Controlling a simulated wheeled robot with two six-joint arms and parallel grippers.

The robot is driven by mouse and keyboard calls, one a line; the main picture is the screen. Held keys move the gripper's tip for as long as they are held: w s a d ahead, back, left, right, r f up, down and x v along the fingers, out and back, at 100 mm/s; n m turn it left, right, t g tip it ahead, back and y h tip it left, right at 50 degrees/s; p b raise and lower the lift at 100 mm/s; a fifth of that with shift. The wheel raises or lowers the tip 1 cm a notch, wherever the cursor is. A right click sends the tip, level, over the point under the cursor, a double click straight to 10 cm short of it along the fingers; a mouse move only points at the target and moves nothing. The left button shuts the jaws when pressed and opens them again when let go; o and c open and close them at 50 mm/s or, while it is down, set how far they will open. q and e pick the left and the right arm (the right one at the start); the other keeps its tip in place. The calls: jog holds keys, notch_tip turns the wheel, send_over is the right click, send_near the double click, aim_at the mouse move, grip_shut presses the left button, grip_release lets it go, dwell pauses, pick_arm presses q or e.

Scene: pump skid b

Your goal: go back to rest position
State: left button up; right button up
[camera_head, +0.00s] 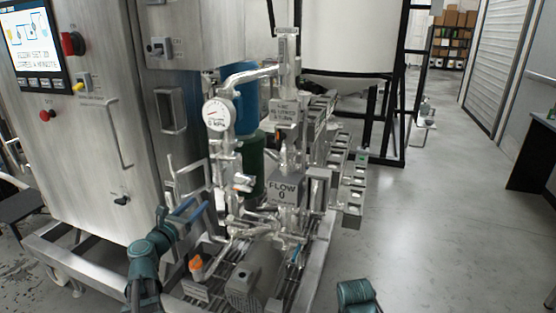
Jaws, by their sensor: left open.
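My left arm comes in at the lower left with teal links. Its gripper (192,218) is open in front of the pump skid, near a blue lever handle (185,206). I cannot tell whether it touches the lever, and the fingertips are small and hard to separate from the pipes. A teal part of my right arm (357,295) shows at the bottom edge; its gripper is out of view.
The skid carries a pressure gauge (217,114), a FLOW box (285,190), a grey motor (254,277) and an orange-topped part (197,268). A steel control cabinet (95,150) stands left. A white tank (348,35) stands behind. Floor at the right is clear.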

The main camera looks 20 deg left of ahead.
pick_arm(q)
jog(key=d+f+m+g+h, duration=0.2)
jog(key=d+f+m+g, duration=0.15)
jog(key=d+m, duration=0.35)
jog(key=d+f+m+g+h, duration=0.2)
jog(key=d+f+m, duration=0.2)
jog(key=d, duration=0.6)
jog(key=d+f+m+g+h, duration=0.2)
jog(key=d+f+m+g, duration=0.1)
jog(key=d+m, duration=0.4)
jog(key=s+d+f+m+g+y, duration=0.4)
jog(key=s+d+f+m+g, duration=0.4)
jog(key=s+d+f+m, duration=0.5)
jog(key=s+r+m+g+y, duration=0.2)
jog(key=s+m+y, duration=0.3)
jog(key=s+m, duration=0.25)
notch_tip(320, 180, up, 17)
jog(key=p, duration=1.7)
jog(key=shift+w+d+f+h, duration=0.15)
jog(key=shift+w+d+h, duration=0.15)
jog(key=shift+w+d, duration=0.05)
jog(key=shift+m, duration=0.25)
